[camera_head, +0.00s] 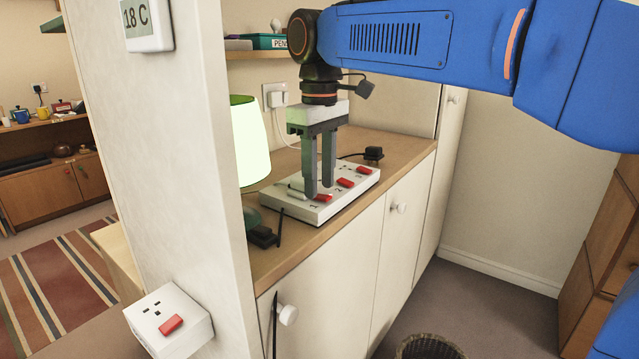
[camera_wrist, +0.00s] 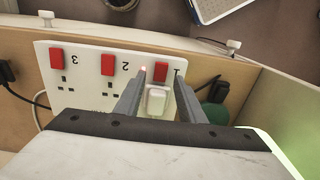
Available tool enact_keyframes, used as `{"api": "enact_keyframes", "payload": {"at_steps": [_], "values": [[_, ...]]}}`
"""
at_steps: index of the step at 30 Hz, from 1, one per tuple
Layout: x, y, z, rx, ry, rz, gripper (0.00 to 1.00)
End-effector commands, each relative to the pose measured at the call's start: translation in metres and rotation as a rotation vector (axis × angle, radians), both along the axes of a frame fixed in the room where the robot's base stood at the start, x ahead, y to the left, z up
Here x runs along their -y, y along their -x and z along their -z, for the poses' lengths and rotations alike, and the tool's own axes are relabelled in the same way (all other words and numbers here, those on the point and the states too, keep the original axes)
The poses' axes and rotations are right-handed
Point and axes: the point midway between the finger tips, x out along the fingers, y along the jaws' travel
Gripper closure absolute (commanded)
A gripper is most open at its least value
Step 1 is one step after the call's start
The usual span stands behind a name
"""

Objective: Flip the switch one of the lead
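The extension lead (camera_head: 300,209) is a white block with three sockets and red switches, lying on the wooden counter. Its switches are numbered 1 (camera_wrist: 160,72), 2 (camera_wrist: 108,64) and 3 (camera_wrist: 57,57). A white plug (camera_wrist: 156,101) sits in the socket beside switch 1. My gripper (camera_head: 319,190) points down over the near end of the lead, by switch 1 (camera_head: 323,198). In the wrist view its fingers (camera_wrist: 160,74) are apart, on either side of switch 1, with nothing between them gripped. I cannot tell whether the fingertips touch the lead.
A lit green-rimmed lamp (camera_head: 250,142) stands left of the lead, close behind a wall edge. Black plugs lie at the counter's front left (camera_head: 263,237) and back (camera_head: 373,154). A separate wall socket (camera_head: 170,318) with a red switch is at lower left. A wicker basket (camera_head: 428,347) stands on the floor.

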Motion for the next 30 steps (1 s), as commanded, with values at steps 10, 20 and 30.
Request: {"api": "enact_keyframes", "payload": {"at_steps": [10, 20, 30], "values": [[0.0, 0.0001, 0.0135, 0.001, -0.001, 0.0, 0.64], [0.0, 0.0, 0.0134, 0.001, -0.001, 0.0, 1.0], [0.0034, 0.0028, 0.0124, 0.052, -0.067, 0.002, 1.0]]}}
